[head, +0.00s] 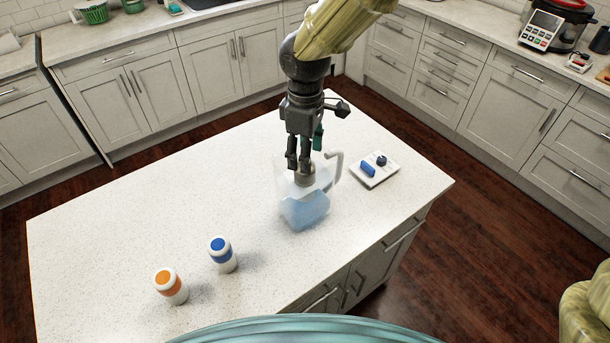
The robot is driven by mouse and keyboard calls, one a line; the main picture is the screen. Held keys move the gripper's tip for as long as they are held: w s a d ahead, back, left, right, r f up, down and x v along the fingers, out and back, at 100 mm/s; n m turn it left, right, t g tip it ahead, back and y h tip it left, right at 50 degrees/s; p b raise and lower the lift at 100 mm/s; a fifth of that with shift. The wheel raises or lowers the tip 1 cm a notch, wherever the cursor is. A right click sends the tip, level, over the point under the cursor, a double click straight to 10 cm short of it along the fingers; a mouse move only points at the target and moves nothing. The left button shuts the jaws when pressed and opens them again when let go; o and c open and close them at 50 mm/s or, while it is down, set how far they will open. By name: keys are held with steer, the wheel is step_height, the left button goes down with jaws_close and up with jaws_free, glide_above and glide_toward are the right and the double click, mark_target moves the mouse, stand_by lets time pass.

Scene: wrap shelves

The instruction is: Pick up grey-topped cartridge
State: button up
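A clear pitcher (303,212) with pale blue liquid in its lower part stands on the island counter. My gripper (301,170) points down over the pitcher's open top, its fingertips at the rim. A grey-topped piece (307,180), which looks like the grey-topped cartridge, shows at the fingertips in the top of the pitcher. Its lower part is hard to make out through the pitcher wall. The fingers are close to its top, but I cannot tell whether they grip it.
A white cartridge with a blue top (222,254) and one with an orange top (171,286) stand at the front left of the counter (120,220). A white tray (378,180) with small blue items lies right of the pitcher handle. The counter's left half is mostly clear.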

steer(key=shift+w+f, duration=0.25)
steer(key=shift+f, duration=0.15)
steer(key=shift+w+f+p, duration=0.2)
steer(key=shift+w+f, duration=0.25)
steer(key=shift+f, duration=0.2)
steer(key=shift+w+f+p, duration=0.15)
steer(key=shift+w+f, duration=0.3)
steer(key=shift+f, duration=0.15)
steer(key=shift+s+f+p, duration=0.35)
steer(key=shift+s+f, duration=0.1)
steer(key=shift+f, duration=0.35)
steer(key=shift+s+f, duration=0.15)
steer(key=shift+f, duration=0.2)
steer(key=shift+a+f, duration=0.1)
steer(key=shift+f, duration=0.25)
steer(key=shift+w+f, duration=0.3)
steer(key=shift+w, duration=0.05)
steer(key=shift+s+r, duration=0.1)
steer(key=shift+s, duration=0.1)
steer(key=shift+c, duration=0.6)
steer(key=c, duration=0.7)
